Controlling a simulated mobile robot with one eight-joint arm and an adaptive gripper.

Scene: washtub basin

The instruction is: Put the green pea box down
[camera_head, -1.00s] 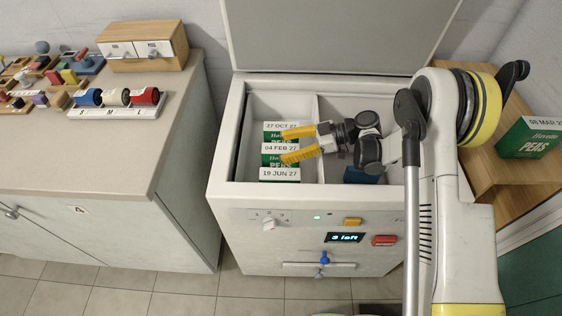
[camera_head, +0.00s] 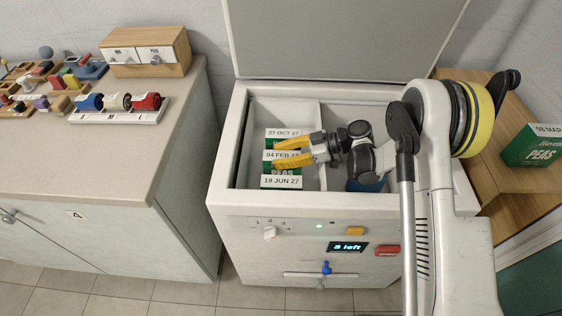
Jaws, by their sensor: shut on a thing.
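Three green pea boxes stand in a row in the left compartment of the open white chest (camera_head: 226,165). Their white top labels read 27 OCT 27 on the back box (camera_head: 283,133), 04 FEB 27 on the middle box (camera_head: 280,155) and 19 JUN 27 on the front box (camera_head: 281,182). My gripper (camera_head: 277,155), with yellow fingers, reaches in from the right. It is shut on the middle box, with one finger behind its label and one in front. The box's lower part is hidden. Another green pea box (camera_head: 533,146), labelled 08 MAR, stands on the wooden shelf at right.
A divider splits the chest; something blue (camera_head: 372,184) lies in the right compartment, mostly hidden by my arm. The raised lid (camera_head: 345,38) stands behind. The front display (camera_head: 347,247) reads "3 left". A counter (camera_head: 130,145) with a roller rack (camera_head: 118,115) is at left.

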